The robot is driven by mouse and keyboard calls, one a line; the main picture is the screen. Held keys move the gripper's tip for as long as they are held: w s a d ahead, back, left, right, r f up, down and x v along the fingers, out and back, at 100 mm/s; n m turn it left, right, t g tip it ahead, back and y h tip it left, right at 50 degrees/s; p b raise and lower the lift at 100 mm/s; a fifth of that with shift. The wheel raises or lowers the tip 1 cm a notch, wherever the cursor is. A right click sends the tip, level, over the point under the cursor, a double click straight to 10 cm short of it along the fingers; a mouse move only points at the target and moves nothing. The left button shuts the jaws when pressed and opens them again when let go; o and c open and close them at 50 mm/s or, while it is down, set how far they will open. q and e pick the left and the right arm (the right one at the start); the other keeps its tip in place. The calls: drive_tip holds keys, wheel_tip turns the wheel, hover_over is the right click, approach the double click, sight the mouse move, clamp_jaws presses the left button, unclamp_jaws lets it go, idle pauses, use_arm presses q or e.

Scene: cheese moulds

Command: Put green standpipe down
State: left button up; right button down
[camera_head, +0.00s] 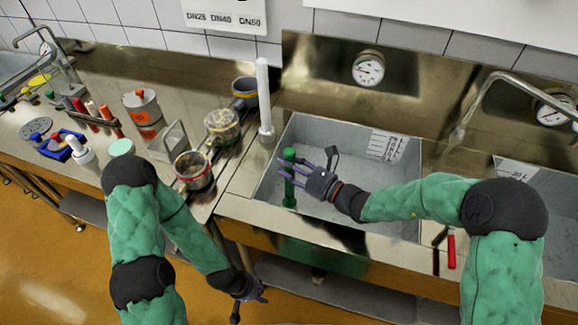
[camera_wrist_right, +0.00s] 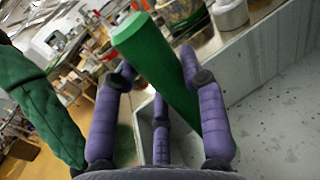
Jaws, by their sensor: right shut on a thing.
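The green standpipe (camera_head: 289,190) stands about upright at the left end of the left sink basin (camera_head: 345,207). My right gripper (camera_head: 284,170) is shut around its upper middle, coming from the right. In the right wrist view the standpipe (camera_wrist_right: 160,65) runs between the purple fingers (camera_wrist_right: 155,95), with its flat top towards the camera. Its foot is hidden in the wrist view; in the head view its lower end shows by the basin's front left corner. Whether it touches the basin floor I cannot tell. My left gripper (camera_head: 256,292) hangs low before the counter; its fingers are too small to judge.
A white standpipe (camera_head: 264,100) stands on the counter just left of the basin. Several pots and moulds (camera_head: 193,170) stand farther left. A tap (camera_head: 490,95) reaches over the right side. The basin's middle is clear. A red-handled tool (camera_head: 451,250) is at the front edge.

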drive_tip(key=shift+f, duration=0.2)
drive_tip(key=c, duration=0.7)
unclamp_jaws()
drive_tip(key=shift+r, duration=0.1)
drive_tip(key=p+v, duration=0.3)
drive_tip(key=v, duration=0.9)
drive_tip(key=shift+r, duration=0.1)
